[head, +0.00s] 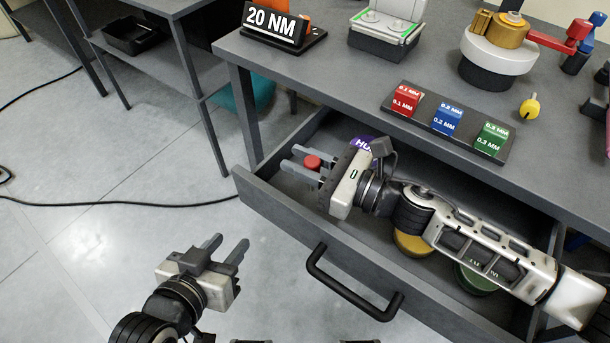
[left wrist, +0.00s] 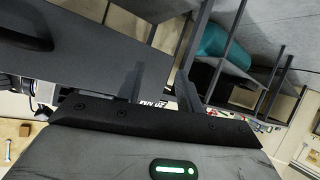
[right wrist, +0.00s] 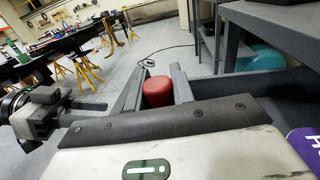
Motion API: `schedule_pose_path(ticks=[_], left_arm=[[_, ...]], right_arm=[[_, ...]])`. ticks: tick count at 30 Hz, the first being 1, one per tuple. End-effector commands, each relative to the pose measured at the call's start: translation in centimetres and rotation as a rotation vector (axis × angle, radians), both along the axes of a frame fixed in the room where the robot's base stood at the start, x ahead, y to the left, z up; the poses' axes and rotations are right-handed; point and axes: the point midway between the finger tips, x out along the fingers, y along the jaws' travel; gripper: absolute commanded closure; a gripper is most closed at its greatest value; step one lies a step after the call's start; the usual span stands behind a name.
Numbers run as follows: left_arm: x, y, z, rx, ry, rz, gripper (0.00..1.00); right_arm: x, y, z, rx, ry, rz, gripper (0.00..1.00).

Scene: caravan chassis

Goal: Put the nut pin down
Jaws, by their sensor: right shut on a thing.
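The red round-topped piece, which I take to be the nut pin (head: 312,162), is between the fingers of my right gripper (head: 292,158). In the right wrist view the red piece (right wrist: 158,90) sits between both fingers, close to the palm; its lower part is hidden. My right gripper is shut on it, over the left end of the open drawer (head: 290,222). I cannot tell whether the piece touches the drawer floor. My left gripper (head: 229,241) is open and empty, over the floor left of the drawer; its spread fingers also show in the left wrist view (left wrist: 158,82).
The drawer also holds a purple item (head: 362,143), a yellow round piece (head: 413,243) and a green one (head: 476,279), partly covered by my right arm. The desk top (head: 330,85) above bears red, blue and green marked blocks, a small yellow piece (head: 530,107) and a 20 NM sign (head: 274,27).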

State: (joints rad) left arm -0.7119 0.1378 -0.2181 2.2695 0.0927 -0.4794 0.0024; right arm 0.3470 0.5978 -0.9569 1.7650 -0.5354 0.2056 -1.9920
Motion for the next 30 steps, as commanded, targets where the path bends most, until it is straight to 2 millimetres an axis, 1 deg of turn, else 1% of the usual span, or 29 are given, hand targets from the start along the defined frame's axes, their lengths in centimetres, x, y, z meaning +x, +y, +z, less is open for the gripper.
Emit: schedule_pose_path(ticks=[1,5,7,9,12,15,21,26,27,28,29,30], left_arm=[[-0.1,0.0,-0.2,0.001,0.000,-0.002,0.64],[-0.2,0.0,-0.4,0.002,0.001,-0.004,0.64],[-0.3,0.0,-0.5,0.003,-0.001,-0.005,0.64],[-0.3,-0.1,-0.6,0.003,-0.004,-0.006,0.64],[-0.3,-0.1,-0.6,0.003,-0.006,-0.008,0.64],[-0.4,-0.1,-0.6,0.003,-0.005,-0.009,0.64],[-0.5,-0.1,-0.6,0.004,-0.002,-0.009,0.64],[-0.5,-0.1,-1.3,0.004,-0.002,-0.010,0.64],[-0.5,-0.1,-1.1,0.005,-0.002,-0.011,0.64],[-0.5,-0.1,-1.0,0.005,-0.002,-0.011,0.64],[-0.5,-0.1,-1.0,0.005,-0.002,-0.011,0.64],[-0.5,-0.1,-1.0,0.005,-0.002,-0.011,0.64]], right_arm=[[0.5,-0.1,-0.5,0.000,0.000,-0.001,0.98],[1.0,-0.2,-1.2,0.001,0.000,-0.001,0.98],[1.5,-0.3,-2.1,0.000,0.001,-0.001,0.98],[1.3,-0.3,-3.3,0.002,0.005,-0.001,0.98],[1.3,-0.3,-4.4,0.001,0.003,-0.001,0.98],[1.3,-0.3,-4.7,0.000,0.001,0.000,0.98],[1.3,-0.3,-4.6,-0.001,0.000,0.000,0.98],[1.3,-0.3,-5.2,0.000,0.001,0.000,0.98],[1.3,-0.3,-5.0,0.000,0.001,0.000,0.65],[1.3,-0.3,-5.0,0.000,0.001,0.000,0.57],[1.3,-0.3,-5.0,0.000,0.001,0.000,0.54],[1.3,-0.3,-5.0,0.000,0.001,0.000,0.54]])
